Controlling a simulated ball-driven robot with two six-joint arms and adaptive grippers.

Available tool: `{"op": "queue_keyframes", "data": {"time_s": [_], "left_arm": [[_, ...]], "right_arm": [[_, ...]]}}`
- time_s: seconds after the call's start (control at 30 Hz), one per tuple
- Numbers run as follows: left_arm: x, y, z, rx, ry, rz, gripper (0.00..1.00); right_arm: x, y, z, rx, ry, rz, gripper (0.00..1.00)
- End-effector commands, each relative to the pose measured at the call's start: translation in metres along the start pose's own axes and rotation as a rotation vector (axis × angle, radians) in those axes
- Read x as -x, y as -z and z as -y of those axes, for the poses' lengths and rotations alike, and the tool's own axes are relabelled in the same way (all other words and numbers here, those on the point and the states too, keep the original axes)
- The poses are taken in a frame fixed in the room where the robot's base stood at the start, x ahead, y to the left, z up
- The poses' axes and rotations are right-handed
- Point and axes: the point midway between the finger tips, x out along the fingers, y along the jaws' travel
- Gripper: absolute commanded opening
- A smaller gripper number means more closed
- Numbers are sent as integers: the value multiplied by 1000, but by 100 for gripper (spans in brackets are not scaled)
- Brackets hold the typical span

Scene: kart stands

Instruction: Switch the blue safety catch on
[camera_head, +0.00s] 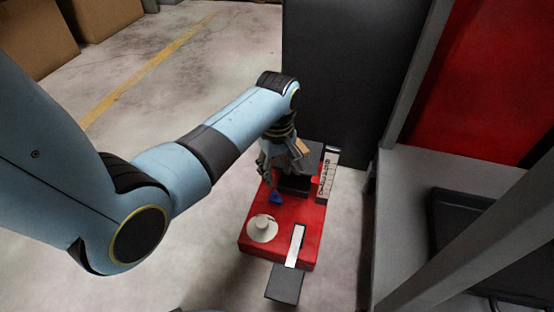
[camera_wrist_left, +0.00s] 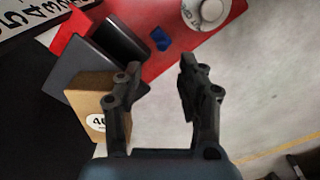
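The small blue safety catch (camera_head: 276,197) sits on the red panel (camera_head: 283,215), above the white round dial. In the left wrist view the catch (camera_wrist_left: 160,39) lies just beyond my fingertips, with a gap between. My left gripper (camera_head: 284,170) hangs over the far part of the panel, close to the catch. In the left wrist view its fingers (camera_wrist_left: 160,72) are spread apart with nothing between them. I cannot tell the catch's exact position from its small size. My right gripper is not in view.
A white dial (camera_head: 262,230) and a white lever with a dark end (camera_head: 285,284) are on the panel's near part. A numbered scale (camera_head: 328,178) stands at its far right. A tan block (camera_wrist_left: 96,103) and dark block (camera_wrist_left: 88,68) sit beside my left finger. Grey metal framing stands right.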

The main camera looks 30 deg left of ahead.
Motion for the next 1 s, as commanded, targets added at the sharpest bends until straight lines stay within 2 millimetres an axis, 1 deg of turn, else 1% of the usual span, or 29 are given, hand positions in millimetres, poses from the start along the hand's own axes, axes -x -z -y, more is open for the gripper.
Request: {"op": "queue_keyframes", "data": {"time_s": [0.03,0.1,0.2,0.33,0.83,0.87,0.93,0.97,1.0], "left_arm": [[10,0,0,0,-3,-1,39],[22,0,-1,0,-3,-1,39],[32,0,0,0,-1,0,39],[39,-1,0,0,0,1,39],[38,-1,1,0,2,2,39],[37,-2,3,0,6,4,39],[29,-8,14,0,25,15,39],[24,-12,22,0,39,22,39],[15,-19,35,0,61,33,39]], "right_arm": [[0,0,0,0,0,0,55],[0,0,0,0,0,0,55],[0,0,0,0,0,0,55],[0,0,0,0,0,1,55],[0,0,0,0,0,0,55],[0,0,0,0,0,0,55],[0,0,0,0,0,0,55],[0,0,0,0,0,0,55],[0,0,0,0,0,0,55]]}}
